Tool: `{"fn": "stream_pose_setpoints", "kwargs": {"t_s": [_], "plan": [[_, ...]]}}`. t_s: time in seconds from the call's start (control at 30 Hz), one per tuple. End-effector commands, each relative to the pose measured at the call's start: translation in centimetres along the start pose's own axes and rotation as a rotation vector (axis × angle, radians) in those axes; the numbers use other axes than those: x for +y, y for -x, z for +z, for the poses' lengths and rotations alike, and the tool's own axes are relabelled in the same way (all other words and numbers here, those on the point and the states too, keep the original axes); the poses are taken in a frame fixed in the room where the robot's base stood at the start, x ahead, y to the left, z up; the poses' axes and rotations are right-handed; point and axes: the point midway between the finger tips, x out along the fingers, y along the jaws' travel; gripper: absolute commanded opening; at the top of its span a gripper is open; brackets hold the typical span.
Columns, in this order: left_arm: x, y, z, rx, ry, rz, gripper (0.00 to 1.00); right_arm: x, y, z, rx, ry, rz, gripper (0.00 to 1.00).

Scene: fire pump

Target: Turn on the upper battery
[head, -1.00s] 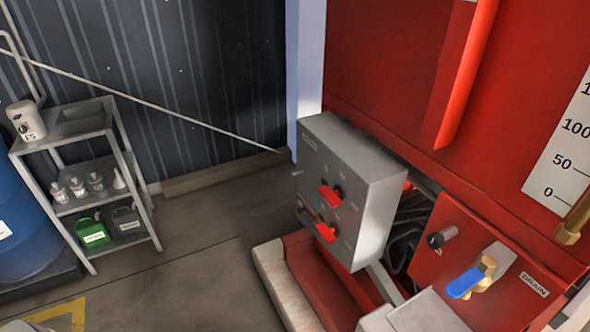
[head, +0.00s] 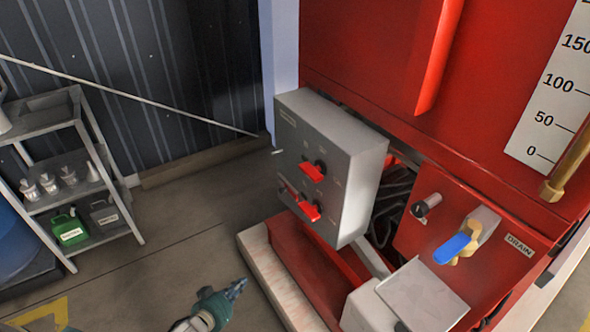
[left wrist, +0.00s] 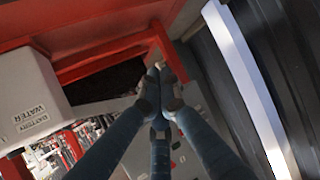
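A grey switch box (head: 360,190) stands on the red pump frame in the head view. Its front has an upper red switch handle (head: 313,172) and, below it, a lower red handle (head: 309,211), with more red beside it at the left. Small labels on the box are unreadable. My left gripper (head: 238,286) is low in the head view, left of and below the box, apart from it. In the left wrist view its fingers (left wrist: 160,80) come together at the tips with nothing seen between them. The box's grey face (left wrist: 197,100) shows partly behind them. My right gripper is not seen.
A blue-handled drain valve (head: 453,248) and a dark knob (head: 419,210) sit right of the box. A pale block edges the red base below. A grey shelf (head: 50,115) with bottles and cans stands left. Floor between shelf and pump is clear.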

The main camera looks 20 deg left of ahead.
Motion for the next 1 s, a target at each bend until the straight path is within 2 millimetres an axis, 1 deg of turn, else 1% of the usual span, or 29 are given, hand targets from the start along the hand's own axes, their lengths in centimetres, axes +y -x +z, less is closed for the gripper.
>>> {"fn": "stream_pose_setpoints", "kwargs": {"t_s": [0.03,0.07,0.1,0.17,0.2,0.27,0.3,0.4,0.5,0.6,0.9,1.0], "plan": [[-0.7,-1.2,-6.5,0.139,0.002,0.041,0.0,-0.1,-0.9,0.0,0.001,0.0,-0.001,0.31],[-0.7,-1.4,-10.3,0.215,0.005,0.072,0.0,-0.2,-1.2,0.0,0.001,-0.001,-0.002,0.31],[-0.5,-1.2,-15.0,0.311,0.01,0.12,0.0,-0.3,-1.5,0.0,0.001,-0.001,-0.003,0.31],[0.3,-0.2,-21.6,0.44,0.01,0.204,0.0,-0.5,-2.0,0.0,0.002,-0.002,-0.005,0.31],[1.0,0.8,-25.5,0.515,0.005,0.263,0.0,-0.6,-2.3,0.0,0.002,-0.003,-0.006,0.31],[2.3,2.7,-30.4,0.608,-0.007,0.353,0.0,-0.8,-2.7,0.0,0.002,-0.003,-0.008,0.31],[3.2,4.1,-33.0,0.658,-0.016,0.412,0.0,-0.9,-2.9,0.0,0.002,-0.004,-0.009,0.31],[5.2,7.2,-37.5,0.74,-0.04,0.531,0.0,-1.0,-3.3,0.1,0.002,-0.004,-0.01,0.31],[6.5,9.1,-39.7,0.779,-0.057,0.605,0.0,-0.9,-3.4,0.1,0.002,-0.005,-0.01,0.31],[6.9,9.8,-40.4,0.789,-0.063,0.631,0.0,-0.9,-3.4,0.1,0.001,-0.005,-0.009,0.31],[6.9,9.8,-40.5,0.79,-0.061,0.63,0.0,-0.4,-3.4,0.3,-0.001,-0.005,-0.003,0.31],[7.2,9.5,-40.9,0.791,-0.061,0.629,0.0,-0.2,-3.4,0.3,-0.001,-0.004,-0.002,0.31]]}}
